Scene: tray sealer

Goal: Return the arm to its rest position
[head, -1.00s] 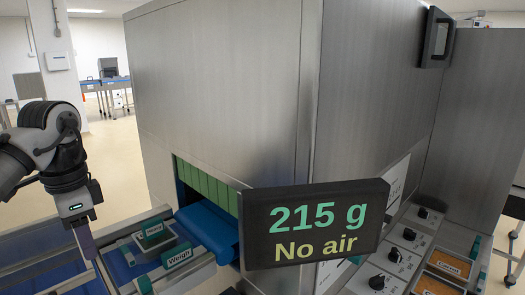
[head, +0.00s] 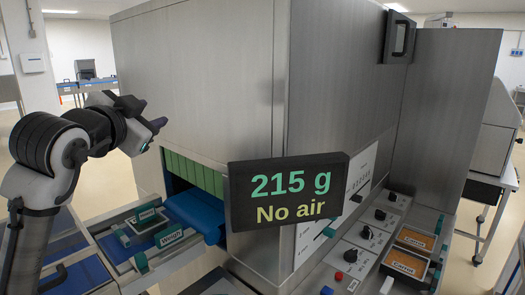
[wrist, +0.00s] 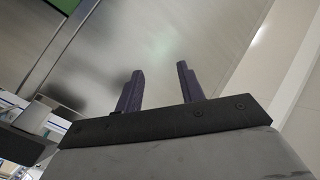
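My arm stands at the left of the head view, bent at the elbow, with my gripper (head: 152,124) raised in front of the steel sealer housing (head: 215,75). In the wrist view the two dark purple fingers of my gripper (wrist: 158,90) stand apart with nothing between them. Beyond them is a blurred steel surface, and it is apart from the fingers as far as I can tell.
A display (head: 288,196) reads "215 g" and "No air". Below my gripper are the weigh station (head: 170,237) and a blue belt (head: 197,213) entering the housing. Orange-labelled trays (head: 414,239) and knobs (head: 366,232) are at the right. A wheeled table (head: 487,190) stands further right.

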